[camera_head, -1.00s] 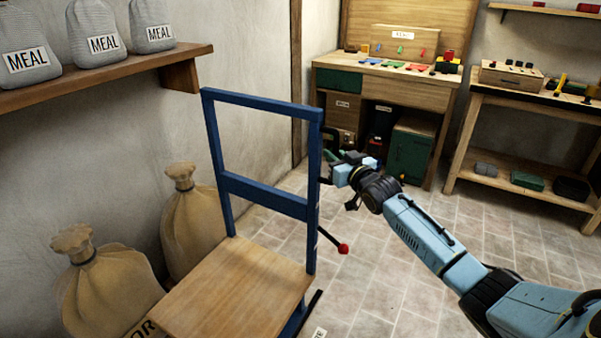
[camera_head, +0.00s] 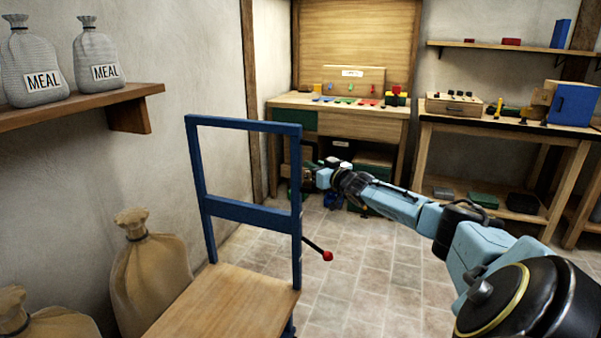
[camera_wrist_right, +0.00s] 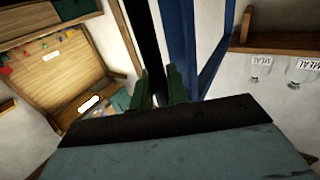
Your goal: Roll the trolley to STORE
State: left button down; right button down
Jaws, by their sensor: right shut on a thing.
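The trolley has a blue upright frame (camera_head: 248,212) and a flat wooden deck (camera_head: 225,305), in the lower left of the head view. The deck's near part is cut off by the picture edge. A black lever with a red knob (camera_head: 327,256) sticks out at its right side. My right gripper (camera_head: 308,174) is at the right post of the frame. In the right wrist view its green fingers (camera_wrist_right: 161,88) are shut about a dark bar beside the blue post (camera_wrist_right: 181,45). My left gripper is not in view. No STORE marking is readable.
Cloth sacks (camera_head: 150,270) stand by the left wall, close to the trolley. Above them a shelf (camera_head: 75,105) holds MEAL bags. A wooden workbench (camera_head: 350,122) stands ahead and another bench (camera_head: 480,170) at the right. The tiled floor (camera_head: 355,290) between is clear.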

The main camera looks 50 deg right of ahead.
jog(key=shift+d+r, duration=0.15)
jog(key=shift+r, duration=0.05)
jog(key=c, duration=1.7)
grip_release()
jog(key=shift+c, duration=0.2)
jog(key=shift+o, duration=1.4)
jog(key=shift+w+d+f, duration=0.15)
jog(key=shift+f, duration=0.05)
jog(key=shift+f, duration=0.1)
